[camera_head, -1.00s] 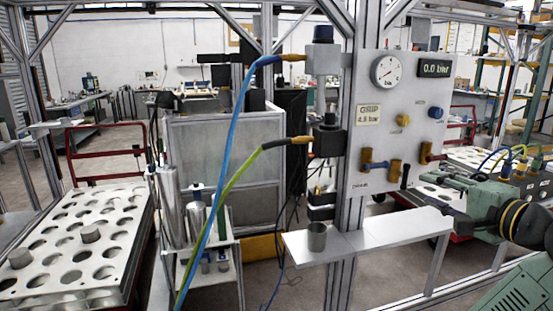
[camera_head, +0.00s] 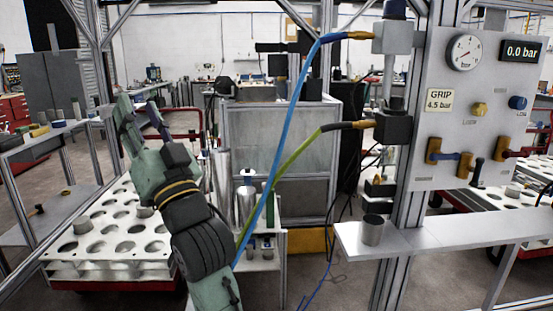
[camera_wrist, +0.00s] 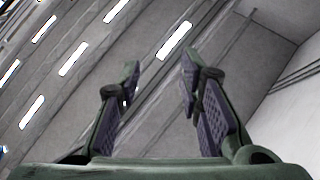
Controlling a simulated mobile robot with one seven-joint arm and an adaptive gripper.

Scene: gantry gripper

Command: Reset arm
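My gripper (camera_head: 141,120) is raised at the left of the head view, with its fingers pointing up. The arm comes up from the bottom of the picture, in front of the tray with holes. In the wrist view my gripper (camera_wrist: 160,85) shows two fingers apart with nothing between them. That view looks up at the grey ceiling (camera_wrist: 90,75) and its bright lamps.
The perforated tray (camera_head: 60,272) stands behind my arm. Blue (camera_head: 295,110) and green (camera_head: 285,165) hoses hang right of the arm. A valve panel (camera_head: 440,130) reads 0.0 bar. A metal cup (camera_head: 372,231) stands on the shelf (camera_head: 450,238).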

